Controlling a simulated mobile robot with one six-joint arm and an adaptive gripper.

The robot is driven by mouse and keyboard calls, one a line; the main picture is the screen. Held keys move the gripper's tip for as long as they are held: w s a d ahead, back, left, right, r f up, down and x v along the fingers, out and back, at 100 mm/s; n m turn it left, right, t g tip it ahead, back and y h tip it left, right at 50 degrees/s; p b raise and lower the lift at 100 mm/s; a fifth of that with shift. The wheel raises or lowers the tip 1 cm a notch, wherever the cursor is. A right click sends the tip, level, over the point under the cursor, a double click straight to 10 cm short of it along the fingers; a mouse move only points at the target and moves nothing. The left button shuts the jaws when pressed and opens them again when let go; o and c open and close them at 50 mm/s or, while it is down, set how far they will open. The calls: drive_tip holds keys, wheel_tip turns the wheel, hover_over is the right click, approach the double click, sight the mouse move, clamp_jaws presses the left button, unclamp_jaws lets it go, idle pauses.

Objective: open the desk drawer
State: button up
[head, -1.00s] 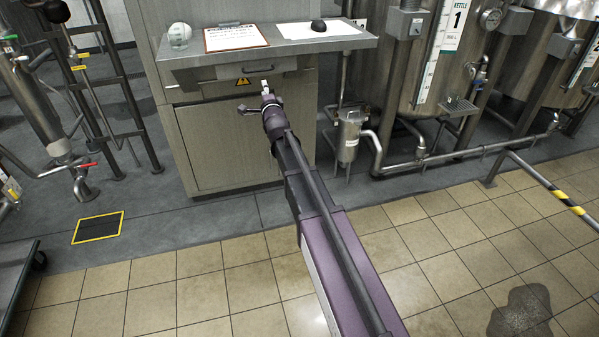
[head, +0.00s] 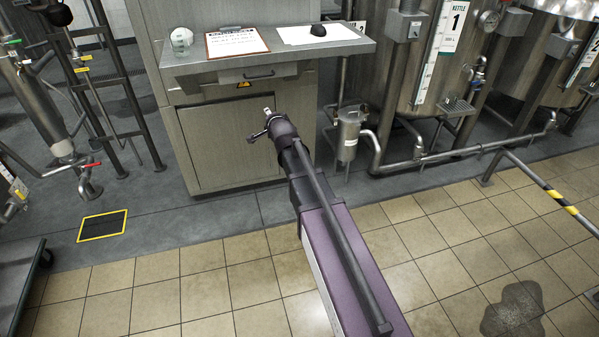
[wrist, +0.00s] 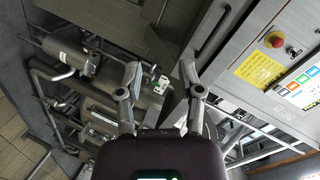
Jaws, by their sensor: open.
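The desk drawer (head: 228,82) is a grey front below the desk top (head: 190,63), with a dark bar handle (head: 259,74). It looks flush below the desk top; no gap shows. My gripper (head: 260,123) is below and in front of the handle, apart from it, before the lower cabinet door. In the wrist view my gripper (wrist: 162,80) has its two fingers spread with nothing between them. A dark bar handle (wrist: 212,31) on a grey face also shows there, above and right of the fingers; I cannot tell surely that it is the drawer's.
A clipboard (head: 237,42), a white ball-like item (head: 181,38) and a paper with a dark object (head: 318,30) lie on the desk. A small steel vessel (head: 348,135) and kettle pipes stand close at the right. The wrist view shows a red stop button (wrist: 274,40). Tiled floor is open.

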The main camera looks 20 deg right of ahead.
drive_tip(key=s+r+n+g+p, duration=0.1)
drive_tip(key=s+n+g+p, duration=0.5)
drive_tip(key=s, duration=1)
drive_tip(key=s+n+g+p, duration=0.6)
drive_tip(key=s+g+p, duration=0.2)
drive_tip(key=s, duration=0.8)
drive_tip(key=shift+s+d+r+n, duration=0.2)
drive_tip(key=shift+d+r+n, duration=0.1)
drive_tip(key=shift+r+n, duration=0.1)
drive_tip(key=shift+f, duration=0.1)
drive_tip(key=shift+s+g, duration=0.25)
drive_tip(key=shift+g, duration=0.05)
